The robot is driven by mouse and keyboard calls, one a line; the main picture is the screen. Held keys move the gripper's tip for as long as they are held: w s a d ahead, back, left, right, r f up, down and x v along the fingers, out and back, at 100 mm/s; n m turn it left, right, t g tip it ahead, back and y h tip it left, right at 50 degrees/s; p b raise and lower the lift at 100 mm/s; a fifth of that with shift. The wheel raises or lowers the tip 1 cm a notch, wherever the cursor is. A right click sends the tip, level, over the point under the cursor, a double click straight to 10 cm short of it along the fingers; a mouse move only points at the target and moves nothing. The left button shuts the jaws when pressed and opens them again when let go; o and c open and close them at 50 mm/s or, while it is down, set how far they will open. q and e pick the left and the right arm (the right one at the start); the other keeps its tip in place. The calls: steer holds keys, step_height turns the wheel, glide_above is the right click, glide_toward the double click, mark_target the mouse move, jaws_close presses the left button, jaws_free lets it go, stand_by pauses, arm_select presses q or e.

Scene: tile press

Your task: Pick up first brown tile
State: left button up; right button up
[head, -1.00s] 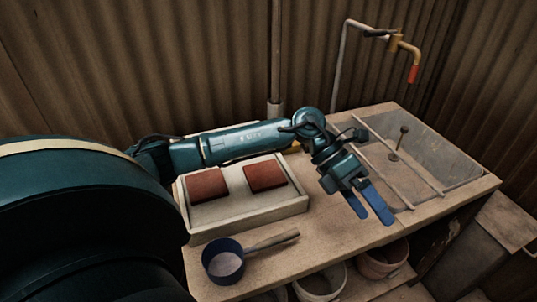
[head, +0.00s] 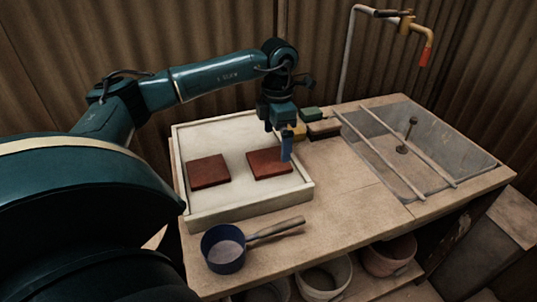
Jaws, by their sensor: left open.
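Two reddish-brown square tiles lie flat in a pale shallow tray on the table. The left tile (head: 208,171) and the right tile (head: 268,164) lie side by side with a gap between them. The tray's front wall (head: 250,205) shows clearly. My left gripper (head: 286,150) points down at the right tile's far right edge, its blue finger overlapping that edge in the head view. It is open and holds nothing that I can see. Whether it touches the tile I cannot tell. My right gripper is not in view.
A blue ladle (head: 225,254) with a wooden handle lies in front of the tray. Small blocks, including a green one (head: 311,113), sit behind it. A sink (head: 440,150) with two rails is on the right, below a tap (head: 406,24). The table between is clear.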

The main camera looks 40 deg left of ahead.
mark_target(273, 159)
arm_select(q)
steer(key=f, duration=0.5)
steer(key=shift+s+a+f, duration=0.3)
steer(key=shift+f, duration=0.05)
steer(key=shift+r, duration=0.1)
steer(key=c, duration=0.9)
